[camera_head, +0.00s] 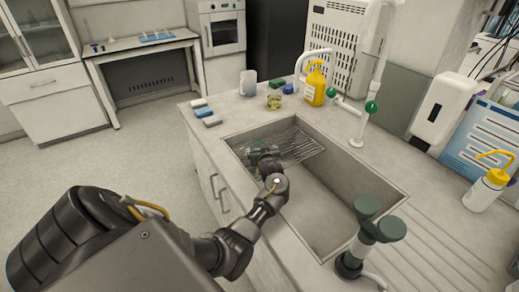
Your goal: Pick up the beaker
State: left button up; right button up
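My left arm comes in from the lower left and its gripper (262,154) is over the wire rack (300,146) in the sink. The fingers are small and dark, partly hidden by my wrist, and I cannot tell whether they are open or shut or hold anything. A small greenish patch shows by the fingers; I cannot tell what it is. A small clear, yellowish glass vessel (274,102), perhaps a beaker, stands on the counter behind the sink. A whitish cup-like container (248,83) stands to its left. My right gripper is not in view.
The sink (335,205) is sunk into a grey counter. A yellow bottle (314,86) and tall taps stand behind it. A green-headed fixture (378,228) rises at its front right. Sponges (205,111) lie at the back left corner. A wash bottle (487,190) stands right.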

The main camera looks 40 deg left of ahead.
pick_arm(q)
jog(key=shift+w+a+f, duration=0.15)
jog(key=shift+w+a, duration=0.1)
jog(key=shift+a, duration=0.1)
jog(key=shift+w+a, duration=0.1)
jog(key=shift+a, duration=0.2)
jog(key=shift+x, duration=2.3)
jog(key=shift+w, duration=0.1)
jog(key=c, duration=1.1)
